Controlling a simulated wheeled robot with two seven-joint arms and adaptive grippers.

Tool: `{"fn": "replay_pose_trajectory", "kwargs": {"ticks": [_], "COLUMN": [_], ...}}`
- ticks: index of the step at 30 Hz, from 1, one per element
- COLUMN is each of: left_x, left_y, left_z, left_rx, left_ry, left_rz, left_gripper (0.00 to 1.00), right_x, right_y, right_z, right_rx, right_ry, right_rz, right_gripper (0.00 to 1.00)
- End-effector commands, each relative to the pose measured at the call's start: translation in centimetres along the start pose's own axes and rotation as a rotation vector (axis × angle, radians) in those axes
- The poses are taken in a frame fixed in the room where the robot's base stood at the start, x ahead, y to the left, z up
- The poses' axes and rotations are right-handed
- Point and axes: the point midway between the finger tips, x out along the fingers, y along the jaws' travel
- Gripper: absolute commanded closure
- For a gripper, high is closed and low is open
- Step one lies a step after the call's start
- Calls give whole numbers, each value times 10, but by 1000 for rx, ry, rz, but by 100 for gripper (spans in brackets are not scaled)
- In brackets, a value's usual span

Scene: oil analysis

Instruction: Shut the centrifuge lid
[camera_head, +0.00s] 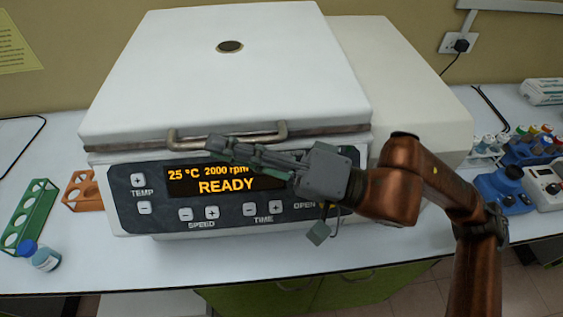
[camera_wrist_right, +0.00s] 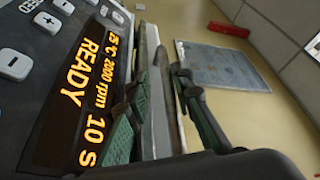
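The centrifuge is a white box with a dark front panel (camera_head: 200,198) whose display reads READY, 25 °C and 2000 rpm. Its white lid (camera_head: 180,75) lies down over the body, with a small dark round port on top. I cannot tell whether it is fully flush. A metal handle (camera_head: 185,138) runs along the lid's front edge. My right gripper (camera_head: 228,147) reaches in from the right, in front of the panel at the handle. In the right wrist view, the gripper's fingers (camera_wrist_right: 160,80) are apart, with the lid edge between them; contact is unclear. My left gripper is out of view.
A green rack (camera_head: 31,215), a blue-capped bottle (camera_head: 45,260) and an orange rack (camera_head: 77,190) are left of the centrifuge. Blue equipment (camera_head: 502,189) and racks of coloured tubes stand at the right.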

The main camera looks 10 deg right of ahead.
Motion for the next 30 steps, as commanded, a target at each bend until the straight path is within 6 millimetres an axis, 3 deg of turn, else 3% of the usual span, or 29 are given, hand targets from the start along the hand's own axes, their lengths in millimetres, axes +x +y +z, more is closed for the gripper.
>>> {"fn": "replay_pose_trajectory", "kwargs": {"ticks": [6, 15, 21, 30], "left_x": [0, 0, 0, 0], "left_y": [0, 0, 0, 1], "left_z": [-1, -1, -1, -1], "left_rx": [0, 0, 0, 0], "left_ry": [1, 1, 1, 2], "left_rz": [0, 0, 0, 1], "left_gripper": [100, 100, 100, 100], "right_x": [-42, -84, -100, -105], "right_y": [5, 2, 0, -1], "right_z": [0, 2, 2, 3], "right_rx": [5, 4, 2, -1], "right_ry": [3, 0, -1, -3], "right_rz": [12, 4, 1, 0], "right_gripper": [83, 83, 83, 83]}}
